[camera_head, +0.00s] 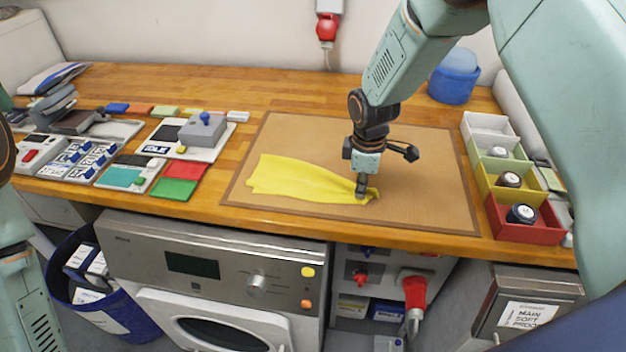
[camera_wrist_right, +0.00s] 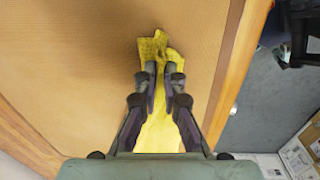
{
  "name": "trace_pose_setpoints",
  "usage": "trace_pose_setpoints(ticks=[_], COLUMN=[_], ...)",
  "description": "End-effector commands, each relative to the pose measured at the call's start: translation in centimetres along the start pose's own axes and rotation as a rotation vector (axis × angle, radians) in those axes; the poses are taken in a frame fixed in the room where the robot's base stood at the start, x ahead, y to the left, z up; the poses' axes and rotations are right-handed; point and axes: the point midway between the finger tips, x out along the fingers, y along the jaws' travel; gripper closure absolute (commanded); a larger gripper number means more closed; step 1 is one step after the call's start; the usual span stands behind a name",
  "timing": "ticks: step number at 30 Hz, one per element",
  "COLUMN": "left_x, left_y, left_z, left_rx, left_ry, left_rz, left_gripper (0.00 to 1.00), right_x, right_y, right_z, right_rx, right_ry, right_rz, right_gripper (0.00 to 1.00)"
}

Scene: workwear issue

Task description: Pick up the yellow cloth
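The yellow cloth (camera_head: 305,182) lies spread on the tan mat (camera_head: 420,200), its right end narrowed and bunched. My right gripper (camera_head: 362,190) points down at that right end. In the right wrist view the two fingertips (camera_wrist_right: 160,70) are close together with the cloth (camera_wrist_right: 153,48) pinched and wrinkled between them. The rest of the cloth runs back under the gripper and still lies on the mat. Part of my left arm shows at the left edge; its gripper is out of view.
Red, yellow, green and white bins (camera_head: 525,230) stand right of the mat, a blue container (camera_head: 455,78) behind. Devices and colored pads (camera_head: 173,189) lie to the left. A machine (camera_head: 210,270) stands below the wooden counter's front edge.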

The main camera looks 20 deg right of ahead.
Motion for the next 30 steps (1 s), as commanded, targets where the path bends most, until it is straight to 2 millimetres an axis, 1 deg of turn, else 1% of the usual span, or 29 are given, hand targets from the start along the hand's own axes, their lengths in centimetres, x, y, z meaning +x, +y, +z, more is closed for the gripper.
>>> trace_pose_setpoints(ticks=[23,26,30], left_x=[0.0,0.0,0.0], left_y=[0.0,0.0,0.0], left_z=[0.0,0.0,0.0], left_rx=[0.000,0.000,0.000], left_ry=[0.000,0.000,0.000], left_rz=[0.000,0.000,0.000], left_gripper=[0.43,0.43,0.43], right_x=[0.2,-0.2,-2.0], right_y=[-0.3,-0.2,0.1], right_z=[0.1,0.1,0.1], right_rx=[0.000,0.000,0.001], right_ry=[-0.004,-0.004,-0.001], right_rz=[-0.007,-0.007,-0.003], right_gripper=[1.00,1.00,1.00])
